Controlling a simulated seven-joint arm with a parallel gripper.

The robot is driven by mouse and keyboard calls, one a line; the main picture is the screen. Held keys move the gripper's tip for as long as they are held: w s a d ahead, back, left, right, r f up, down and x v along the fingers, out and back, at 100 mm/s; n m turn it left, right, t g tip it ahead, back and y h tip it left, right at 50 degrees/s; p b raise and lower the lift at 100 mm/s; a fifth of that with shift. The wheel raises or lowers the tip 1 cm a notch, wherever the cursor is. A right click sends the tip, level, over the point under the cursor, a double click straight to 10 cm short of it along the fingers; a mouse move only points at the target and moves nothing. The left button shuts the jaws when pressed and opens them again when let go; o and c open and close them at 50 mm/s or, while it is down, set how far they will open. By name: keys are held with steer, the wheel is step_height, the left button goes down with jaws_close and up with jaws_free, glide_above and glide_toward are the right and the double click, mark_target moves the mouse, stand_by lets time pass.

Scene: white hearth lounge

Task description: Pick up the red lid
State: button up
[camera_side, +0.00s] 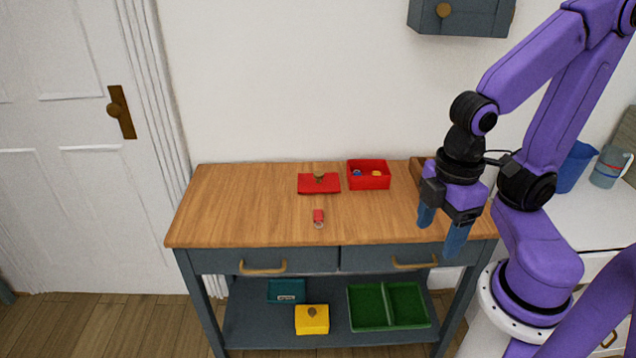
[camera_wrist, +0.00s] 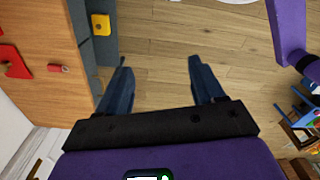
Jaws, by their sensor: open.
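The red lid (camera_side: 319,184) lies on the wooden tabletop, left of an open red box (camera_side: 369,175).
A small red item (camera_side: 318,218) lies in front of the lid. The red box holds small blue and yellow things. The tabletop (camera_side: 240,205) is clear at left. On the lower shelf are a green divided tray (camera_side: 389,307), a yellow knobbed block (camera_side: 312,320) and a teal box (camera_side: 286,291).

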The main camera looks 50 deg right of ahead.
steer(key=w+a+r+m+h, duration=0.1)
steer(key=w+a+m, duration=0.25)
steer(key=w, duration=0.35)
steer(key=w+a+r+m, duration=0.15)
steer(key=w+m, duration=0.25)
steer(key=w, duration=0.4)
steer(key=w+d+f+m+t+h, duration=0.1)
steer(key=w+m, duration=0.7)
steer(key=w, duration=0.8)
steer(key=m+g+h, duration=0.1)
steer(key=m+h, duration=0.2)
steer(key=m, duration=1.2)
glide_above(319, 173)
steer(key=a, duration=0.7)
step_height(319, 173, down, 7)
steer(key=x, duration=1.7)
steer(key=shift+a, duration=0.1)
jaws_close()
